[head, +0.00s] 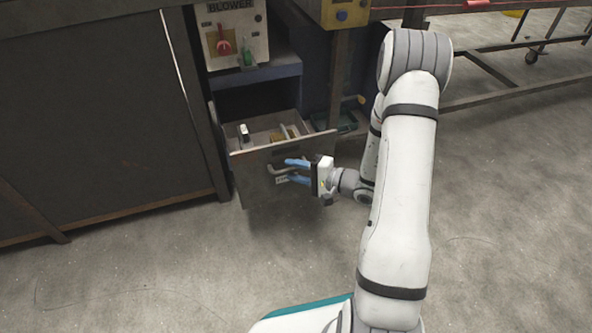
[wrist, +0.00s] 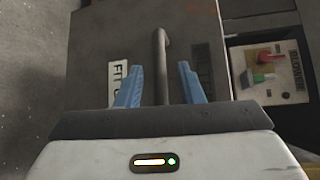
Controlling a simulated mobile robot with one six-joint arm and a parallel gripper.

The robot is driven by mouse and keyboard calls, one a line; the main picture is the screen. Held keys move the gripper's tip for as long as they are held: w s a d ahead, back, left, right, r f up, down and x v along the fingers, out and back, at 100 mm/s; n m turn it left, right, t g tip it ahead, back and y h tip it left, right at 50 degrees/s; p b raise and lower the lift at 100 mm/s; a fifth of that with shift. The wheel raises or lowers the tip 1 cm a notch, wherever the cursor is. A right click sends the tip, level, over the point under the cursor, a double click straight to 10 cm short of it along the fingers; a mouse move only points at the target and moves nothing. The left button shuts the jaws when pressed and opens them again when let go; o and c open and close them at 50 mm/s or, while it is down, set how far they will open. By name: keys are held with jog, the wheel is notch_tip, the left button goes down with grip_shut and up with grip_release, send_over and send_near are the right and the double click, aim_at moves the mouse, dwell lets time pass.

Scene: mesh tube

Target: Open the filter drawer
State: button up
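The filter drawer (head: 245,175) is a grey metal drawer under the blower panel. It stands pulled out, and its inside shows from above in the head view with several small items in it. Its front (wrist: 90,45) fills the middle of the wrist view, with a partly covered label (wrist: 120,80). The bar handle (wrist: 160,60) runs between the two blue fingers of my gripper (head: 288,171). In the wrist view the gripper (wrist: 160,85) is open, with a gap on both sides of the handle. The handle's lower end is hidden behind the gripper body.
The blower panel (head: 231,35) with a red knob and a green switch is above the drawer. A dark cabinet (head: 90,110) stands to the left. A dark green tray (head: 340,120) lies right of the drawer. The concrete floor (head: 140,270) in front is clear.

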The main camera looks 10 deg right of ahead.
jog(key=p+v, duration=0.2)
jog(key=v, duration=0.5)
jog(key=shift+s+d, duration=0.2)
jog(key=shift+d, duration=0.05)
jog(key=s+a+r+n+g+h+p, duration=0.1)
jog(key=s+a+r+n+g+p, duration=0.2)
jog(key=r+p, duration=0.5)
jog(key=s+a+r+n+g+h+p, duration=0.1)
jog(key=s+a+r+n+g+p, duration=0.25)
jog(key=r, duration=0.85)
jog(key=s+a+r+n+g+h+p, duration=0.1)
jog(key=s+a+r+g+p, duration=0.2)
jog(key=s+r+g+p, duration=0.5)
jog(key=s+d+r+t+h+p, duration=0.1)
jog(key=d+r+t+h+p, duration=0.1)
jog(key=r+p, duration=0.3)
jog(key=s+d+r+n+t+h+p, duration=0.1)
jog(key=r+t+h+p, duration=0.2)
jog(key=r, duration=0.9)
jog(key=s+d+r+t+h+p, duration=0.1)
jog(key=d+r+t+h+p, duration=0.1)
jog(key=r+h+p, duration=0.3)
notch_tip(320, 180, up, 4)
jog(key=shift+s+d+r+n+p, duration=0.15)
jog(key=shift+d+n+p, duration=0.2)
jog(key=shift+p, duration=0.6)
